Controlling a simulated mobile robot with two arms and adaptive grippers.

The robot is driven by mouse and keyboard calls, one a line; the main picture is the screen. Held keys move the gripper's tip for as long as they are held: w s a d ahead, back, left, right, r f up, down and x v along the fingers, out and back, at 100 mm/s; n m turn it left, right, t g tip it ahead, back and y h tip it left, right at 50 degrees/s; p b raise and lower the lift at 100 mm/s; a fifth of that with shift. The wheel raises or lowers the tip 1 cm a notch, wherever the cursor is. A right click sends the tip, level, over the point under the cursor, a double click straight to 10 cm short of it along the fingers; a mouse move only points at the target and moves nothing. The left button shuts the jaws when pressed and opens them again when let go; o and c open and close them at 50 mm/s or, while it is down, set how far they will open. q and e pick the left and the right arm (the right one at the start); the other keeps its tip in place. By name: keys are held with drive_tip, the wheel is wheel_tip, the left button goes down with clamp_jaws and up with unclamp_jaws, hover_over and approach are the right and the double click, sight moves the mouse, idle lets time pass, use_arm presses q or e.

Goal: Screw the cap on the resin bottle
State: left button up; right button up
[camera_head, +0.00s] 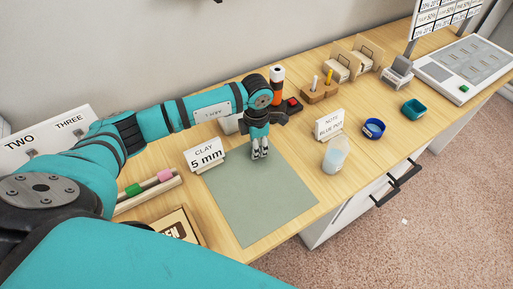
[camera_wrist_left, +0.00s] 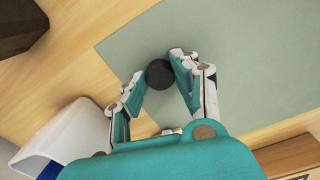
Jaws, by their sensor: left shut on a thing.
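My left gripper (camera_head: 260,155) points down over the grey-green mat (camera_head: 265,205), near its far edge. In the left wrist view its fingers (camera_wrist_left: 159,80) are shut on a small round black thing (camera_wrist_left: 159,74), which looks like the cap. In the head view the fingers hide most of it. A translucent, whitish container (camera_head: 335,155), possibly the resin bottle, stands upright at the mat's right, apart from the gripper. I cannot tell whether its top is open. My right gripper is not in view.
A clay sign (camera_head: 205,155) stands left of the gripper, and a blue pot sign (camera_head: 329,124) behind the container. A blue bowl (camera_head: 374,128), a teal bowl (camera_head: 413,109) and an orange-banded bottle (camera_head: 277,87) stand farther off. The front of the mat is clear.

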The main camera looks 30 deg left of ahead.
use_arm(q)
drive_tip(key=shift+w+r+b, duration=0.1)
drive_tip(key=shift+r+b, duration=0.2)
drive_tip(key=shift+r, duration=0.35)
wheel_tip(320, 180, up, 2)
drive_tip(key=shift+r+b, duration=0.1)
drive_tip(key=shift+b, duration=0.3)
drive_tip(key=s+d+b, duration=0.1)
drive_tip(key=d, duration=0.4)
drive_tip(key=s+d+r+b, duration=0.1)
drive_tip(key=s+d, duration=0.1)
drive_tip(key=d, duration=0.3)
drive_tip(key=s+d+b, duration=0.1)
drive_tip(key=s+d, duration=0.1)
drive_tip(key=d, duration=0.3)
drive_tip(key=shift+d+r, duration=0.15)
drive_tip(key=shift+r, duration=0.1)
